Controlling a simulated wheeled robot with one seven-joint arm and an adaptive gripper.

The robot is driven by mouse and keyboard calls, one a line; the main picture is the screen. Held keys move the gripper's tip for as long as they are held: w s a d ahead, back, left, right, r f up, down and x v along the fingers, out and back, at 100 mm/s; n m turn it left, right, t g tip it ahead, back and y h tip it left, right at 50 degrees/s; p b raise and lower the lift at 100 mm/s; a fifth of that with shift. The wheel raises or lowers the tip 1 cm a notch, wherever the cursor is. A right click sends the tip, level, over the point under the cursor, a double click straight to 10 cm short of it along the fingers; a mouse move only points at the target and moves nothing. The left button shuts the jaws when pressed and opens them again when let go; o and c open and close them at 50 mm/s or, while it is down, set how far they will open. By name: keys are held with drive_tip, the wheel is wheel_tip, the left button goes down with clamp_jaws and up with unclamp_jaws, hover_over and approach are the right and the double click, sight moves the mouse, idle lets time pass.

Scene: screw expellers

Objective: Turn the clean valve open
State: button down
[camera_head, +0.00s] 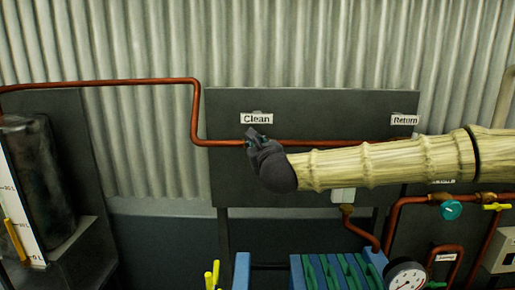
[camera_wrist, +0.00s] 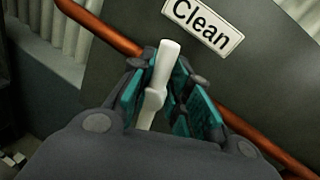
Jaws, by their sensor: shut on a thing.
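My gripper (camera_head: 256,138) is at the copper pipe just below the "Clean" label (camera_head: 257,119) in the head view. In the wrist view my gripper (camera_wrist: 160,75) has its teal-padded fingers on both sides of a white valve handle (camera_wrist: 160,70) and is shut on it. The handle stands in front of the copper pipe, below the "Clean" label (camera_wrist: 203,22). My gripper hides the valve in the head view. The wrist view is tilted, and the valve body is mostly hidden behind the fingers.
The copper pipe (camera_head: 165,82) runs along the dark panel (camera_head: 240,180). A "Return" label (camera_head: 405,120) is at the right. A teal round knob (camera_head: 451,210), a yellow handle (camera_head: 497,207) and a gauge (camera_head: 406,277) are lower right. A dark tank (camera_head: 40,170) stands at the left.

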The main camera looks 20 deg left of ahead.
drive_tip(key=n, duration=0.3)
drive_tip(key=shift+s+a+f+h, duration=0.2)
drive_tip(key=shift+s+a+h, duration=0.05)
drive_tip(key=shift+a+h, duration=0.15)
drive_tip(key=shift+s+a+f+n+g+h+p, duration=0.1)
drive_tip(key=shift+f+n+h+p, duration=0.4)
drive_tip(key=shift+n, duration=1.05)
drive_tip(key=shift+a+f+n+g+h, duration=0.15)
drive_tip(key=shift+n+h, duration=0.7)
drive_tip(key=shift+n, duration=0.65)
drive_tip(key=shift+s+f+n+g+h+p, duration=0.1)
drive_tip(key=shift+f+n+h+p, duration=0.4)
drive_tip(key=shift+n, duration=1.05)
drive_tip(key=shift+r, duration=0.1)
drive_tip(key=c, duration=1.5)
unclamp_jaws()
drive_tip(key=shift+o, duration=0.3)
drive_tip(key=shift+w+r, duration=0.15)
drive_tip(key=shift+r, duration=0.1)
drive_tip(key=shift+r, duration=0.2)
